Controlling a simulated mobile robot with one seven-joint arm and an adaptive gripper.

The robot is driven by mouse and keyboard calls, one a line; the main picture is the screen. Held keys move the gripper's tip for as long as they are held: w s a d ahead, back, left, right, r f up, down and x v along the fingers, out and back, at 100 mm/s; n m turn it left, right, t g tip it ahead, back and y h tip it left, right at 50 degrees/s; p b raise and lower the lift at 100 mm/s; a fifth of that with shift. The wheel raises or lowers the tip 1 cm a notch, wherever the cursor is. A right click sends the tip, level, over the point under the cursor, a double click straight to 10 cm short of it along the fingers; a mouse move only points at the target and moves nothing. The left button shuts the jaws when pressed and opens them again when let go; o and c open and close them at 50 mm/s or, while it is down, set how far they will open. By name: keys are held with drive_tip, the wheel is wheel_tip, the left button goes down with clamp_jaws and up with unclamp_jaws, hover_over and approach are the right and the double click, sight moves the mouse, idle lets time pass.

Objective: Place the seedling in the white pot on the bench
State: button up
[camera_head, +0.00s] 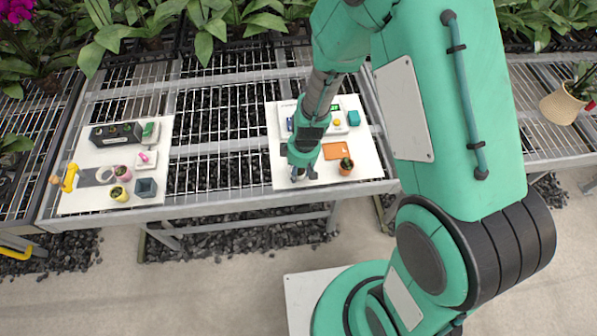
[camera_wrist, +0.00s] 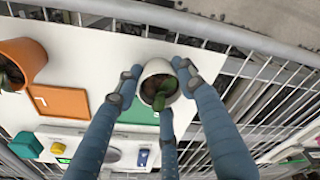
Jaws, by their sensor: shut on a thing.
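A white pot (camera_wrist: 157,66) with dark soil and a small green seedling (camera_wrist: 163,91) sits between the fingers of my gripper (camera_wrist: 157,80) in the wrist view. The fingers are shut on the pot's sides. In the head view my gripper (camera_head: 302,172) points down at the front left of a white board (camera_head: 362,172) on the mesh bench (camera_head: 225,128). The pot is mostly hidden by the fingers there. I cannot tell whether its base touches the board.
A terracotta pot with a plant (camera_head: 346,167) stands right of my gripper, by an orange pad (camera_head: 338,150). A teal block (camera_head: 354,118) stands farther back. A second white board (camera_head: 75,202) at left holds small pots and a black box (camera_head: 115,134). Bare mesh lies between the boards.

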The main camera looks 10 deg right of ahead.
sight(302, 172)
drive_tip(key=shift+f, duration=0.15)
drive_tip(key=o, duration=1.2)
drive_tip(key=shift+r, duration=0.25)
wheel_tip(302, 172, up, 12)
drive_tip(key=s+d+p, duration=0.1)
drive_tip(key=p, duration=0.2)
idle(0.5)
